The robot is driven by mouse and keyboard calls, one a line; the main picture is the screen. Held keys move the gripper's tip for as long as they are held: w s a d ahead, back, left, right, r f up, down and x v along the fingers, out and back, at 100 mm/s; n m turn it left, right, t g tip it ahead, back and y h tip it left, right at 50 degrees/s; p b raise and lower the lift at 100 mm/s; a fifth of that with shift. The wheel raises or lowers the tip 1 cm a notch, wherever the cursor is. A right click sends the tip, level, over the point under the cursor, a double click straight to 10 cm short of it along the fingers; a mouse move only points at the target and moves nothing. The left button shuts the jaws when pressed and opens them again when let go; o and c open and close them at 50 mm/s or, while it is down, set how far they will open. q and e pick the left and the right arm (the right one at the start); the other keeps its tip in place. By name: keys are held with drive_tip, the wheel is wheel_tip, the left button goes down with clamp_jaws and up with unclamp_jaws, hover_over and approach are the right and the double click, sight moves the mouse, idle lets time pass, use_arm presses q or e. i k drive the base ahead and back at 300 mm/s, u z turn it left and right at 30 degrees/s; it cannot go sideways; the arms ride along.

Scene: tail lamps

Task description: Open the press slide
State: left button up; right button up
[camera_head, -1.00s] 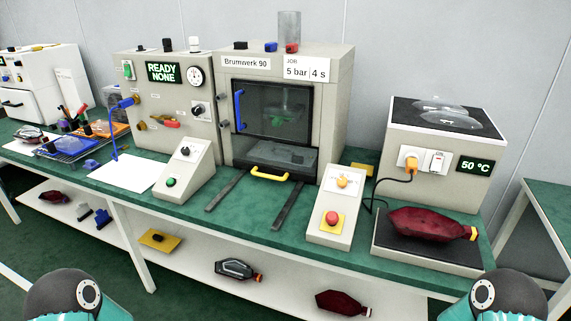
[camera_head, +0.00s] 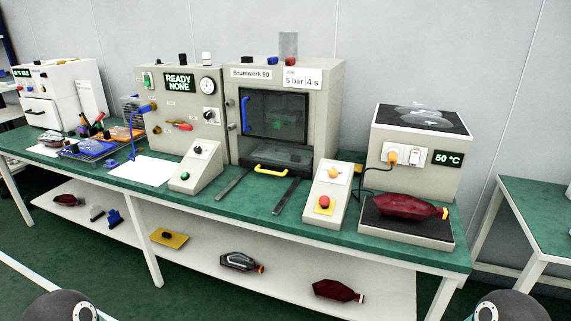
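The press (camera_head: 325,125), labelled Brumwerk 90, stands on the green bench in the middle of the head view. Its window door with a blue handle (camera_head: 245,114) is down over the chamber. The slide shows as a yellow handle (camera_head: 271,170) at the press's lower front edge, between two dark rails (camera_head: 286,195) that run out over the bench. The slide appears pushed in. The display (camera_head: 179,83) reads READY NONE. Only rounded parts of my two arms show at the bottom left and bottom right corners. Neither gripper is in view.
A button box (camera_head: 326,195) with a red button stands right of the rails, another (camera_head: 193,168) with a green button left. A heater (camera_head: 420,150) reading 50 °C and a red lamp (camera_head: 404,208) are at the right. A lower shelf (camera_head: 205,258) holds more lamps.

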sight(277, 169)
drive_tip(key=u, duration=0.05)
drive_tip(key=i, duration=0.85)
drive_tip(key=u, duration=1.05)
drive_tip(key=k, duration=1.15)
drive_tip(key=z, duration=0.1)
drive_tip(key=i, duration=0.55)
